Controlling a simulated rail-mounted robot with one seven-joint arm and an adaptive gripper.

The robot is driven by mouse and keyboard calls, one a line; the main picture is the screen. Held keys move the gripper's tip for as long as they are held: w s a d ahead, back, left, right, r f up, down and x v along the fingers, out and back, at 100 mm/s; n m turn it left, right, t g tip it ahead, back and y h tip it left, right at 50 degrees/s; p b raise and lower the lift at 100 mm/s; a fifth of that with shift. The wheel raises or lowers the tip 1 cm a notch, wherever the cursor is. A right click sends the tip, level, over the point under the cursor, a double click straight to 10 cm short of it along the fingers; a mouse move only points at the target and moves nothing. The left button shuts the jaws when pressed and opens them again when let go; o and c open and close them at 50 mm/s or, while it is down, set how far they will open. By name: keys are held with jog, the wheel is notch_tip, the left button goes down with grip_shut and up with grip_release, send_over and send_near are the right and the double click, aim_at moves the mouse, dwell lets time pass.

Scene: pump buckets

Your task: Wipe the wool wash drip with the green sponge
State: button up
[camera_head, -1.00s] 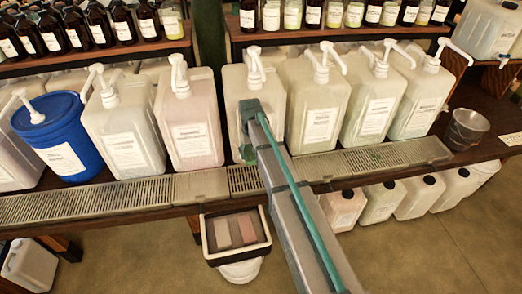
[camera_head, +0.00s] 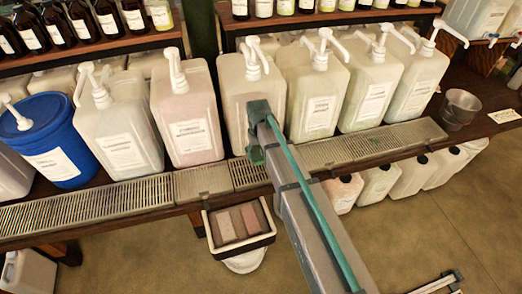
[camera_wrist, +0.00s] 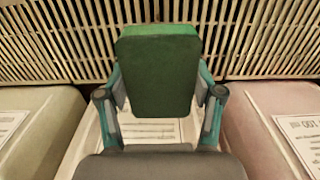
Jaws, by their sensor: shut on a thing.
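My gripper (camera_wrist: 160,105) is shut on the green sponge (camera_wrist: 158,70), which stands up between its fingers in the wrist view. In the head view my gripper (camera_head: 258,128) is in front of the middle pale jug (camera_head: 236,90), just above the slatted drip tray (camera_head: 248,174). The sponge shows there only as a small green patch (camera_head: 256,156), mostly hidden by my arm. I cannot tell whether the sponge touches the tray. I cannot pick out the wool wash drip, and the jug labels are too small to read.
Pump jugs line the counter, with a blue bucket (camera_head: 53,140) at left and a metal cup (camera_head: 460,108) at right. A box with coloured blocks (camera_head: 211,236) hangs below the counter edge. Several small jugs (camera_head: 378,188) stand under the counter at right. Bottles fill the shelves above.

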aim_at(258, 167)
jog(key=shift+a+f+b, duration=0.1)
jog(key=shift+f+b, duration=1.4)
jog(key=shift+f, duration=1.5)
notch_tip(258, 167, down, 2)
jog(key=shift+f+b, duration=0.1)
jog(key=shift+b, duration=0.3)
jog(key=shift+s+d, duration=0.3)
jog(key=shift+s, duration=0.6)
jog(key=shift+s+d+r, duration=0.2)
jog(key=shift+s, duration=0.5)
jog(key=shift+w+a, duration=0.2)
jog(key=shift+w, duration=0.4)
jog(key=shift+w+a, duration=0.15)
jog(key=shift+w, duration=0.45)
jog(key=shift+w+a+r+p, duration=0.15)
jog(key=shift+w+p, duration=0.15)
jog(key=shift+w, duration=0.25)
jog(key=shift+s+r+p, duration=0.15)
jog(key=shift+r+p, duration=1.6)
jog(key=shift+r, duration=2.15)
